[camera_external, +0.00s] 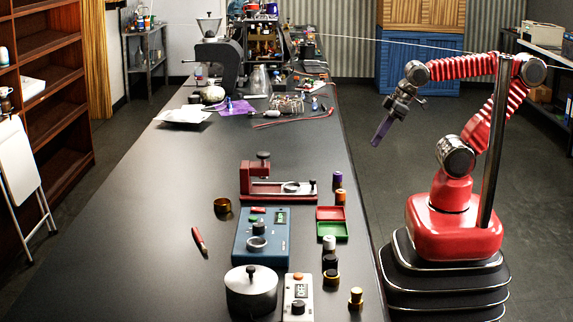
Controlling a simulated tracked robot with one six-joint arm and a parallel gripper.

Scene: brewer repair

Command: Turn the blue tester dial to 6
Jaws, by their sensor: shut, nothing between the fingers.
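The blue tester (262,237) sits on the near part of the long dark table. Its upper face carries a round dial (257,243), a red part and a small green display (280,215). The dial's setting is too small to read. My gripper (381,132) is to the right of the table, raised above the floor and far from the tester. Its purple-tipped fingers are shut, point down and left, and hold nothing.
A red clamp-like stand (275,187) is behind the tester. A metal pot (250,291) and a white meter (298,298) are in front of it. Red and green trays (332,231) and several small jars are to its right. A red-handled tool (199,240) lies left. The table's left side is clear.

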